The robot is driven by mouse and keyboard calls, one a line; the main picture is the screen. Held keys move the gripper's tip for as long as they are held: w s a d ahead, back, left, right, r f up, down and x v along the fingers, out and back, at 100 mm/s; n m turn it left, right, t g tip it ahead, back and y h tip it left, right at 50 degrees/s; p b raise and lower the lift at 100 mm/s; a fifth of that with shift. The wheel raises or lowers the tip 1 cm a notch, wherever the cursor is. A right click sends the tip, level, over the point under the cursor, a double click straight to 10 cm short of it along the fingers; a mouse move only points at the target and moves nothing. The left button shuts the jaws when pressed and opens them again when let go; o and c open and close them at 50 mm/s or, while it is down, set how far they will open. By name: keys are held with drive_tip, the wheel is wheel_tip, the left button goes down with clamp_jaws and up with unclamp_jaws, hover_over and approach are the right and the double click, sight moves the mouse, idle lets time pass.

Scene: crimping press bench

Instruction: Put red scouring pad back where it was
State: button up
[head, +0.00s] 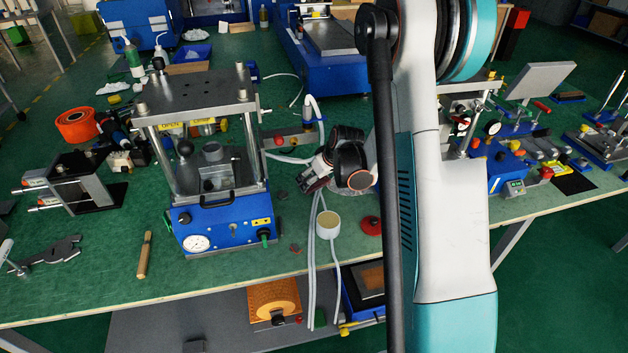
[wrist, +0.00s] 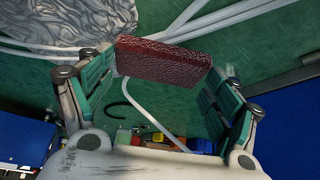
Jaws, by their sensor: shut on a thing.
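The red scouring pad (wrist: 165,60) is a dark red, rough-textured block in the wrist view. It spans the gap between the two green-padded fingers of my gripper (wrist: 162,72), with its ends at the fingertips. My gripper is shut on it. In the head view my gripper (head: 316,172) is over the green bench, just right of the blue crimping press (head: 222,228). I cannot make out the pad in the head view. The wrist view does not show clearly whether the pad touches the bench.
A crumpled grey sheet (wrist: 65,20) and white hoses (wrist: 220,20) lie near the pad. A round cream-topped container (head: 328,224) and a red disc (head: 370,225) stand near the bench's front. A wooden-handled tool (head: 144,256) lies left of the press. Instruments crowd the bench's right end.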

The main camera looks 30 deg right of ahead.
drive_tip(key=shift+w+f+b, duration=0.55)
drive_tip(key=shift+w+f, duration=0.15)
drive_tip(key=shift+w, duration=0.05)
drive_tip(key=shift+s+r, duration=0.1)
drive_tip(key=o, duration=1)
drive_tip(key=shift+c, duration=0.2)
